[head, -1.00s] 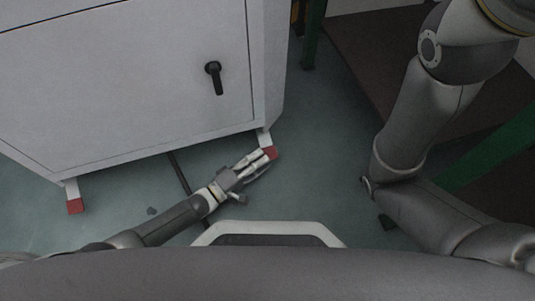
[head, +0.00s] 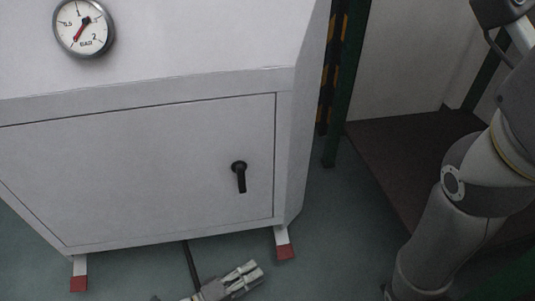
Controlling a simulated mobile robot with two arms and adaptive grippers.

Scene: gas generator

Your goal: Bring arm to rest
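My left gripper (head: 250,275) is at the bottom edge of the head view, low in front of the cabinet. Its two pale fingers point right and up in the picture, close together. Nothing shows between them, but I cannot tell whether they are open or shut. Most of the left arm is below the frame. My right arm (head: 445,235) is raised along the right side, bent upward and out of the frame. A dark piece with a pale bar at the top right corner may belong to its hand; its fingers do not show clearly.
The white cabinet (head: 130,190) has a black handle (head: 240,176) and a pressure gauge (head: 84,27). It stands on red-tipped feet (head: 285,251) close to my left gripper. A green post (head: 345,85) and a brown platform (head: 400,165) are on the right. Floor between is clear.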

